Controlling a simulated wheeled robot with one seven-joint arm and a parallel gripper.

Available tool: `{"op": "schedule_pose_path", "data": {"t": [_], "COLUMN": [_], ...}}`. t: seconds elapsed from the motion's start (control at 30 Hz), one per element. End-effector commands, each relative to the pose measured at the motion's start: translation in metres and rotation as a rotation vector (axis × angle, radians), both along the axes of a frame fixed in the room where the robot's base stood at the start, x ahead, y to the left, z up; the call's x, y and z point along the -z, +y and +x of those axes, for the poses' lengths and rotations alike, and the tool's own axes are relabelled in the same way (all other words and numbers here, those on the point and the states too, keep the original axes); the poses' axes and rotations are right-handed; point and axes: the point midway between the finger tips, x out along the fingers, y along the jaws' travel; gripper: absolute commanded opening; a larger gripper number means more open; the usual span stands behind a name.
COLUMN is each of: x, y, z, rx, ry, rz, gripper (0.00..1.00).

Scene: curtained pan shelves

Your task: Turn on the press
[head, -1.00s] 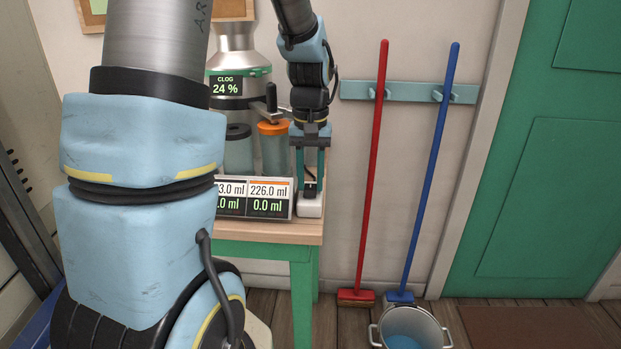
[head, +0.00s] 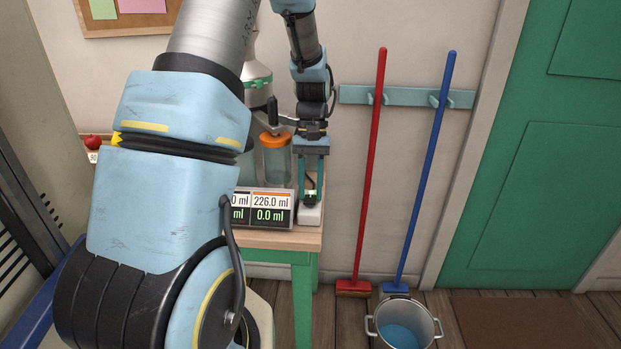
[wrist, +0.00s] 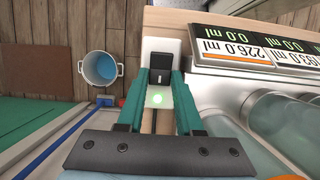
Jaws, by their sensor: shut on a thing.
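The press (head: 258,75) is a silver machine with a green band at the back of the table, mostly hidden behind my arm. A white switch box (head: 310,216) with a black switch stands at the table's right end. My gripper (head: 311,197) points down over the box and is shut on the black switch. It also shows in the wrist view (wrist: 162,82).
A display (head: 270,208) reads 226.0 ml and 0.0 ml, beside a jar with an orange lid (head: 274,138). A red broom (head: 369,170), a blue broom (head: 427,170) and a metal bucket (head: 403,322) stand right of the table (head: 302,238).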

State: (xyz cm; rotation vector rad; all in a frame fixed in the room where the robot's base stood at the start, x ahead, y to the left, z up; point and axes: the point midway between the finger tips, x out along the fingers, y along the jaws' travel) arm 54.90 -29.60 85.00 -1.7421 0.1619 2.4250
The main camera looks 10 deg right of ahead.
Motion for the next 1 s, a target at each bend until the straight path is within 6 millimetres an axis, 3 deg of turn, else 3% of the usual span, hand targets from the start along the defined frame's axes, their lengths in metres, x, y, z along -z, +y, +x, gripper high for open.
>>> {"op": "schedule_pose_path", "data": {"t": [0.3, 0.33, 0.43, 0.77, 1.0], "x": [0.000, 0.000, 0.000, -0.004, -0.039], "y": [0.000, 0.000, 0.000, -0.001, -0.003], "z": [0.001, 0.001, 0.001, 0.002, 0.015], "rx": [0.000, 0.000, 0.000, 0.000, 0.000], "ry": [0.003, 0.003, 0.003, 0.003, -0.002], "rz": [0.000, 0.000, 0.000, 0.000, -0.001], "gripper": [0.00, 0.36, 0.47, 0.47, 0.47]}}
